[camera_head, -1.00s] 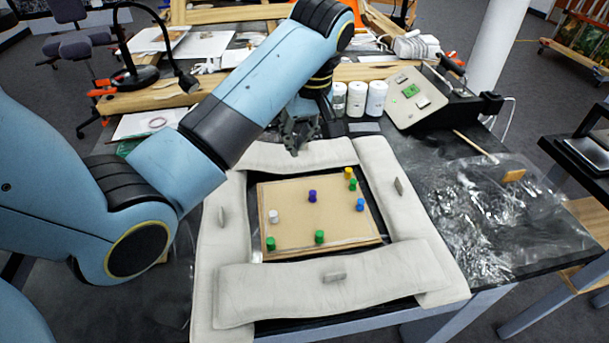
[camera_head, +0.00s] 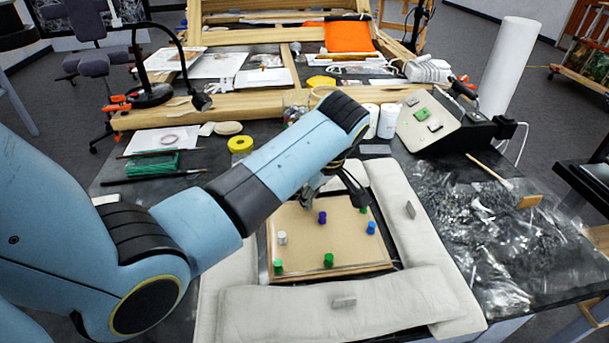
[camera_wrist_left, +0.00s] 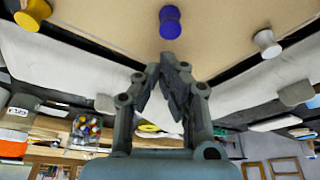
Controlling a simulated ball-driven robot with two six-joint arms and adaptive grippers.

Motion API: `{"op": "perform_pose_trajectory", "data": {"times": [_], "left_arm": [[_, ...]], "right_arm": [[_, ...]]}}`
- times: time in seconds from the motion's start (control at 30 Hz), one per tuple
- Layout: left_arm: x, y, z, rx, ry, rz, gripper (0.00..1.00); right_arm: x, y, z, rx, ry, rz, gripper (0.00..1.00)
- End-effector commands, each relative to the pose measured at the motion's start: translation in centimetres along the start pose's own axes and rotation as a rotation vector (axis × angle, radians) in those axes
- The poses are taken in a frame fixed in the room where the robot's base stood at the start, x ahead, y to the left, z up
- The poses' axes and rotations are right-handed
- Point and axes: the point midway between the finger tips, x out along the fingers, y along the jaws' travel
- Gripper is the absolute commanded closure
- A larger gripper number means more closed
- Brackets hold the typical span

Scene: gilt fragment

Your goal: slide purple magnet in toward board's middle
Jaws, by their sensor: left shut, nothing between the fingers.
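The tan board (camera_head: 300,252) lies flat inside a ring of pale padded cushions. The purple magnet (camera_head: 322,217) stands on it, toward the far side. It also shows in the left wrist view (camera_wrist_left: 171,22), just beyond the fingertips, with a gap between. My left gripper (camera_head: 308,193) is over the board's far edge, behind the magnet, partly hidden by its own wrist. In the wrist view its fingers (camera_wrist_left: 174,63) are shut and empty. My right gripper is not in view.
A white magnet (camera_head: 282,237), green magnets (camera_head: 328,260) and a blue magnet (camera_head: 371,228) stand around the purple one. A yellow magnet (camera_wrist_left: 33,14) shows only in the wrist view. White jars (camera_head: 388,121) stand behind the far cushion. The board's middle is clear.

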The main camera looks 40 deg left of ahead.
Motion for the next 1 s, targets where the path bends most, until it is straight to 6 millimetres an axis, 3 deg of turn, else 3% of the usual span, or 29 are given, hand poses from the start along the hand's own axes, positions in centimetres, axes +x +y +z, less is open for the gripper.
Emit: {"op": "perform_pose_trajectory", "data": {"times": [0.2,0.57,0.8,1.0], "left_arm": [[-0.7,-0.1,1.7,0.0,0.0,-0.001,1.0],[-0.7,-0.1,1.9,0.0,0.001,-0.001,1.0],[-1.6,0.0,3.3,0.002,0.0,-0.002,1.0],[-1.2,0.0,3.5,0.001,0.002,-0.001,1.0]], "right_arm": [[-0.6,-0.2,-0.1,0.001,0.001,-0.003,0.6],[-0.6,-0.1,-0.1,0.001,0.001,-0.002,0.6],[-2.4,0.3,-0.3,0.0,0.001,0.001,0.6],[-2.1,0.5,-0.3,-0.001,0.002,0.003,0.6]]}}
